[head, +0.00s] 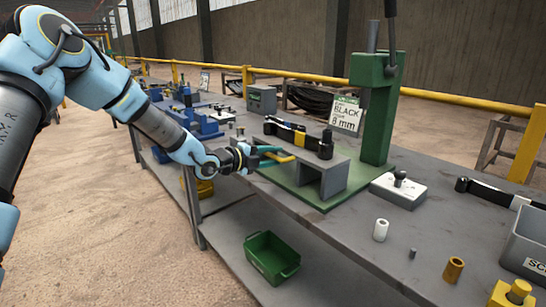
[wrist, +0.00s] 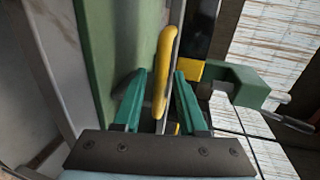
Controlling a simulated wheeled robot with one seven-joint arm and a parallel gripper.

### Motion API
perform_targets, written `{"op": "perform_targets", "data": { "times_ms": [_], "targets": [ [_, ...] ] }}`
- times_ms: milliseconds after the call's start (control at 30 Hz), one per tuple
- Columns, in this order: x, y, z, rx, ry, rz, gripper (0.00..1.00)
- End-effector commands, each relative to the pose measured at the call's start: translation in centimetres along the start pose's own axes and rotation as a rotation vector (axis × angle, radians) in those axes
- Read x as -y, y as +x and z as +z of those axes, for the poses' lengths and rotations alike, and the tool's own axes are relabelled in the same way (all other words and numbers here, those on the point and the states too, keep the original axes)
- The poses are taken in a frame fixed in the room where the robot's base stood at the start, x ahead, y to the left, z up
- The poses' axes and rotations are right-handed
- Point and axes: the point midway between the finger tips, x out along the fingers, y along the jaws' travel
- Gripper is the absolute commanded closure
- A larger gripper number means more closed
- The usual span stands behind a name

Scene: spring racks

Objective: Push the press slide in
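The green press (head: 376,112) stands on a green base plate on the bench, with a grey bridge-shaped block (head: 322,174) at its front. A yellow handle (head: 284,158) shows at the left of the block, and I take it to be the press slide's. The slide's body is mostly hidden. My gripper (head: 272,153) is at this handle, reaching in from the left. In the wrist view the yellow handle (wrist: 162,75) stands between the two teal fingers of my gripper (wrist: 160,82), with a gap on each side. The fingers are open.
A black-and-yellow bar (head: 288,132) lies behind the handle, near a black knobbed part (head: 326,146). A white box with a black knob (head: 399,188), a white cylinder (head: 380,230) and a brass bush (head: 453,270) stand to the right. A green bin (head: 270,258) sits on the lower shelf.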

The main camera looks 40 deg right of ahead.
Motion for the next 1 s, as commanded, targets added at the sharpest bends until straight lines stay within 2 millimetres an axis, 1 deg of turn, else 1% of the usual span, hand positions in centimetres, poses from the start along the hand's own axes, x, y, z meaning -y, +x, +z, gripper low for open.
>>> {"op": "perform_targets", "data": {
  "times_ms": [33,333,1000],
  "targets": [
    [0.00,-0.01,0.00,0.000,0.000,0.000,0.66],
    [0.00,-0.03,0.00,0.000,0.000,0.000,1.00],
    [-0.03,-0.05,0.01,0.000,0.000,0.001,1.00]
  ]
}}
